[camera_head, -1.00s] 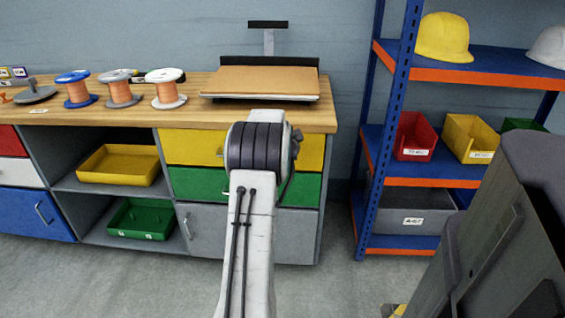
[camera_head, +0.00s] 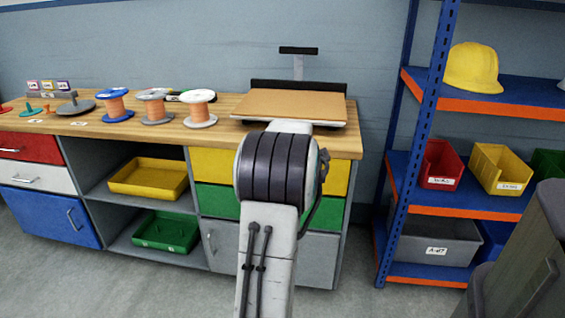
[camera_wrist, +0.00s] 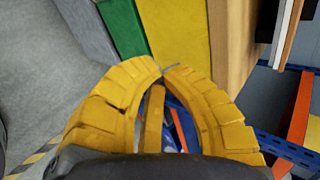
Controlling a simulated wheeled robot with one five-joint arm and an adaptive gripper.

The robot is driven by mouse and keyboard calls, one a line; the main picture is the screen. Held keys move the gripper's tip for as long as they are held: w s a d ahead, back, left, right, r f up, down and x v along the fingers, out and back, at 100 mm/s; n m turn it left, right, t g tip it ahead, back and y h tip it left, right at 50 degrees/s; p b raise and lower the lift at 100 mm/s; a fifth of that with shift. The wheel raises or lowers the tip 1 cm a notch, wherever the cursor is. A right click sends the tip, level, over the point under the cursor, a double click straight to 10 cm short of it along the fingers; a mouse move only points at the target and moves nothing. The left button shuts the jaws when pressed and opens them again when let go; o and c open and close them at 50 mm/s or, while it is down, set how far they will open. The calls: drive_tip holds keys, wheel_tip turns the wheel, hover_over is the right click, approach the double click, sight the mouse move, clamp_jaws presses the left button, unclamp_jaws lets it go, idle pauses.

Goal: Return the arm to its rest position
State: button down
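My arm rises in the middle of the head view, in front of the workbench (camera_head: 232,133). Its upper joint hides part of the drawers. My gripper is out of sight in the head view. In the wrist view my gripper (camera_wrist: 163,69) shows as two curved yellow fingers with their tips together. I see nothing held at the tips. A yellow strip shows through the opening between the fingers, and I cannot tell what it is. The wrist view is turned sideways, with the bench drawers (camera_wrist: 180,35) beyond the fingers.
Several spools, including a blue one (camera_head: 115,105), stand on the bench left of a tan board (camera_head: 292,104). A blue and orange shelf rack (camera_head: 425,140) with bins and a yellow helmet (camera_head: 472,68) stands at right. Grey floor (camera_head: 110,285) is clear in front of the bench.

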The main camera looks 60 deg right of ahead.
drive_tip(key=shift+a+r, duration=0.1)
drive_tip(key=shift+r, duration=0.05)
drive_tip(key=w+a+r+n+t+y+p, duration=0.1)
drive_tip(key=w+a+r+n+p, duration=0.35)
drive_tip(key=a, duration=0.45)
drive_tip(key=w+a+r+n+t+y+p, duration=0.1)
drive_tip(key=w+a+r+n+y+p, duration=0.1)
drive_tip(key=w+a+r+n+p, duration=0.5)
drive_tip(key=w+a+r+n+t+y+p, duration=0.15)
drive_tip(key=w+a+r, duration=0.3)
drive_tip(key=a, duration=0.65)
drive_tip(key=s+a+r+n+y+p, duration=0.1)
drive_tip(key=a+r+n+p, duration=0.25)
drive_tip(key=a, duration=0.45)
drive_tip(key=s+a+r+n+y+p, duration=0.1)
drive_tip(key=a+r+n+p, duration=0.3)
drive_tip(key=a, duration=0.3)
drive_tip(key=s+a+r+n+g+y+p, duration=0.2)
drive_tip(key=s+a+r+n+p, duration=0.1)
drive_tip(key=s+a+n+p, duration=0.5)
drive_tip(key=s+a+n, duration=0.2)
drive_tip(key=a+n, duration=0.2)
drive_tip(key=a, duration=0.1)
drive_tip(key=shift+s+a+r, duration=0.25)
drive_tip(key=shift+s+r, duration=0.1)
drive_tip(key=shift+r, duration=0.05)
drive_tip(key=shift+y, duration=0.25)
